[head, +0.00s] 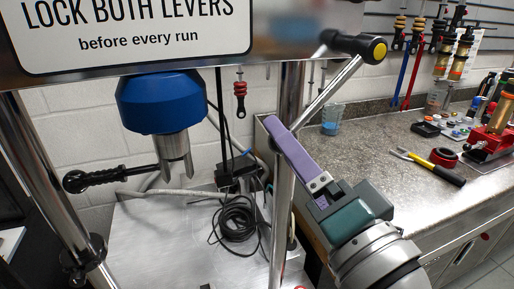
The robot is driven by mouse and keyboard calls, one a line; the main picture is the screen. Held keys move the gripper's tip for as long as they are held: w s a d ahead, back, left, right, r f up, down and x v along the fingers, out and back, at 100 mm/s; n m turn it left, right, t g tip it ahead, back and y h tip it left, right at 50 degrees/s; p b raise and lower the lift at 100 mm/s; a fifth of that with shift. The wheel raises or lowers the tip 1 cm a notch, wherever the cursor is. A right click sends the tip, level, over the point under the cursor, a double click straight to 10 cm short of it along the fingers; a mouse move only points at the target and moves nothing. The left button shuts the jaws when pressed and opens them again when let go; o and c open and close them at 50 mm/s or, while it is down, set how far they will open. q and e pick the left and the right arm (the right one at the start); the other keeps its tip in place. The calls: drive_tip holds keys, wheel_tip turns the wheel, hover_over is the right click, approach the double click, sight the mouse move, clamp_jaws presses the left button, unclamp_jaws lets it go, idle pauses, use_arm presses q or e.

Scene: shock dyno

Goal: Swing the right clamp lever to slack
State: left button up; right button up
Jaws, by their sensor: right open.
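The right clamp lever is a chrome rod (328,96) with a black handle (351,43) that has a yellow end cap. It slants from the upper right down toward the right chrome column (284,190). My right gripper (277,127) has a long purple finger and a dark green body. It is open, and its tip appears close to the lower end of the rod by the column. The second finger is mostly hidden, and I cannot tell whether the gripper touches the rod. My left gripper is not in view.
A blue clamp head (161,101) hangs under the crossbeam sign (135,28). A black rod with a ring end (105,177) sticks out left. A black cable coil (238,225) lies on the metal base.

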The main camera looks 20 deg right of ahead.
drive_tip(key=b+v, duration=0.1)
drive_tip(key=v, duration=0.6)
drive_tip(key=shift+s+b, duration=0.25)
drive_tip(key=shift+b, duration=0.05)
